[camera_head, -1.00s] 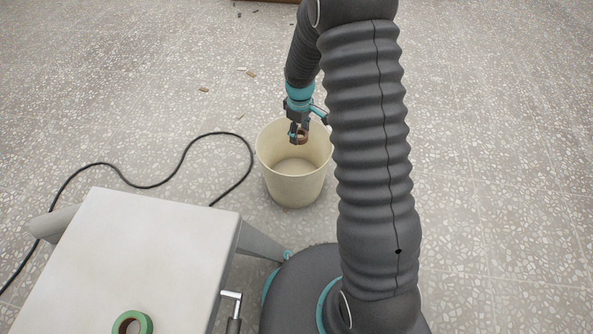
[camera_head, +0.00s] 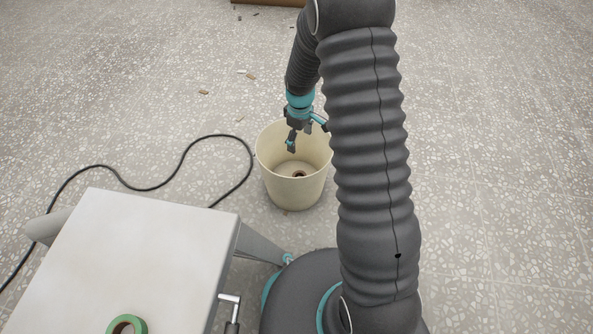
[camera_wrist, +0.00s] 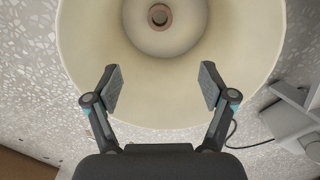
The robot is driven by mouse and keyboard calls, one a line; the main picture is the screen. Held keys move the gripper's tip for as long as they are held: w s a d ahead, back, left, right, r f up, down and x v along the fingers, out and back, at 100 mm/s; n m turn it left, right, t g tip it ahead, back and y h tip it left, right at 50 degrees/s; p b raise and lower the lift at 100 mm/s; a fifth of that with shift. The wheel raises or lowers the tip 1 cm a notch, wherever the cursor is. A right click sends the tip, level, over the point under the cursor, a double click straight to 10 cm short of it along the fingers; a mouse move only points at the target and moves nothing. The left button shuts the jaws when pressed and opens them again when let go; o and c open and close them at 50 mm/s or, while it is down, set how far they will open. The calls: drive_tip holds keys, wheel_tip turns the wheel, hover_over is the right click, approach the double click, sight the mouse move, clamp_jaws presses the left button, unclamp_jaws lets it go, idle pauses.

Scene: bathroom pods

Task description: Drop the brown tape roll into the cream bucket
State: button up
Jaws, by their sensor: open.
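The cream bucket (camera_head: 294,190) stands upright on the floor, and its wide mouth fills much of the wrist view (camera_wrist: 100,60). The brown tape roll (camera_head: 299,174) lies on the bottom inside the bucket; it also shows in the wrist view (camera_wrist: 159,15), flat with its hole facing up. My gripper (camera_head: 291,145) is over the bucket's mouth, pointing down. In the wrist view its two fingers (camera_wrist: 161,88) are spread apart with nothing between them, above the tape roll and apart from it.
A white table (camera_head: 140,255) stands at the lower left with a green tape roll (camera_head: 127,325) and a metal-handled tool (camera_head: 231,312) near its edge. A black cable (camera_head: 185,160) curls over the floor left of the bucket. Small scraps (camera_head: 203,92) lie farther back.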

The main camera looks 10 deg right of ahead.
wheel_tip(320, 180, up, 12)
idle(0.5)
idle(0.4)
